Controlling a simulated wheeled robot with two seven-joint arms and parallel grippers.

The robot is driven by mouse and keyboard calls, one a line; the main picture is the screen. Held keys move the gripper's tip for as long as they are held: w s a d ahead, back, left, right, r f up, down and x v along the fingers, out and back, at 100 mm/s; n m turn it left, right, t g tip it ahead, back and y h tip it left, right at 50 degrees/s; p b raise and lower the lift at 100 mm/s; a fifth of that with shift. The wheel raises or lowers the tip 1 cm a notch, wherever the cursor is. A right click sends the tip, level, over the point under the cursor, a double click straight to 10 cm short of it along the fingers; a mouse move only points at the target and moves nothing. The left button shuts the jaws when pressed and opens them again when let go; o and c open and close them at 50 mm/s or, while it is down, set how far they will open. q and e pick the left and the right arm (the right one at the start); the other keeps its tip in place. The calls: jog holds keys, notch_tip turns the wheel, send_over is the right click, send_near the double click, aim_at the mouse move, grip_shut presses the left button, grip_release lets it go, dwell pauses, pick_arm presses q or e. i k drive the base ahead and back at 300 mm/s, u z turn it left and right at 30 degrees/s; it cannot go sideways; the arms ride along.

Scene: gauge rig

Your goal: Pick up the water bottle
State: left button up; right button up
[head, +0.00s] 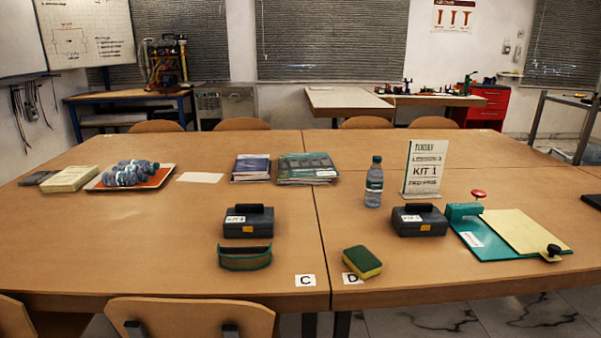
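Neither of my grippers shows in the head view.
A dark case (419,220) and a sponge (362,262) are nearer the front. Another case (248,222) and books (307,168) lie left. Chairs (190,318) line the front edge.

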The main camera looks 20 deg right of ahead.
aim_at(374, 175)
jog(key=z, duration=3.15)
jog(key=i, duration=1.6)
jog(key=u, duration=2.3)
